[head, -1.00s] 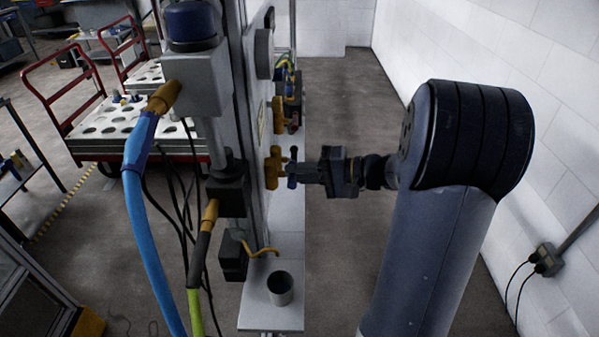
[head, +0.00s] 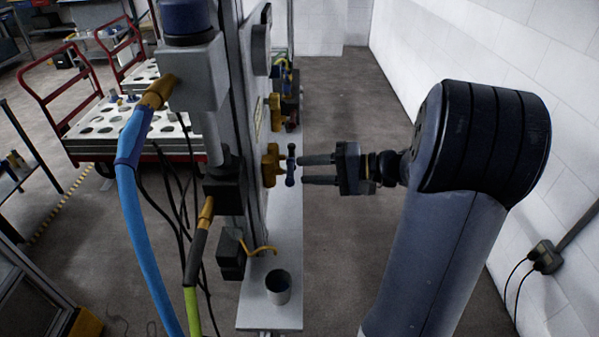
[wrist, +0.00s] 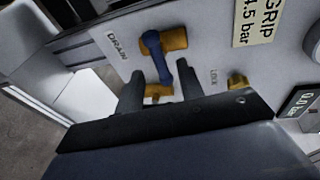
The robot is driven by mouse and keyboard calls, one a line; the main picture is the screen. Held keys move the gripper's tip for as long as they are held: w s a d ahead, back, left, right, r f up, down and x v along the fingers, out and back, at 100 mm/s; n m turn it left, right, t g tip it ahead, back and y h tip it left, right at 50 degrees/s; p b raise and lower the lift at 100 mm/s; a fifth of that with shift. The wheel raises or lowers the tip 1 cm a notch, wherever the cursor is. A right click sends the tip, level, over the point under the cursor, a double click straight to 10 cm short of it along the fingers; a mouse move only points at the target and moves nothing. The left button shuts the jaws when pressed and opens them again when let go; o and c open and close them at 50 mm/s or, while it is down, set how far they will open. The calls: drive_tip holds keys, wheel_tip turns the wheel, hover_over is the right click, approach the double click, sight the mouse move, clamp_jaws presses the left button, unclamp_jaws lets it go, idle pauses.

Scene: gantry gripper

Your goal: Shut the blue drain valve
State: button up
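The drain valve's blue handle (head: 290,165) stands out from its brass body (head: 271,165) on the panel's side. In the head view the handle runs about upright. In the wrist view the blue handle (wrist: 153,55) crosses the brass fitting (wrist: 174,38) beside the word DRAIN. There the open fingers of my gripper (wrist: 159,75) reach up on either side of the handle's lower end. I cannot tell whether they touch it.
A small grey cup (head: 278,287) stands on the white ledge (head: 265,318) below. More brass fittings (head: 276,110) sit farther along the panel. Hoses hang at left, including a blue one (head: 140,230). A white wall (head: 480,60) bounds the right; the floor between is clear.

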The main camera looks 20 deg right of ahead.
sight(289, 172)
drive_tip(key=b+v, duration=0.1)
drive_tip(key=v, duration=0.6)
drive_tip(key=shift+d, duration=0.25)
drive_tip(key=shift+s+a, duration=0.1)
drive_tip(key=p+x, duration=0.2)
drive_tip(key=x, duration=0.8)
drive_tip(key=shift+a, duration=0.3)
drive_tip(key=shift+d, duration=0.1)
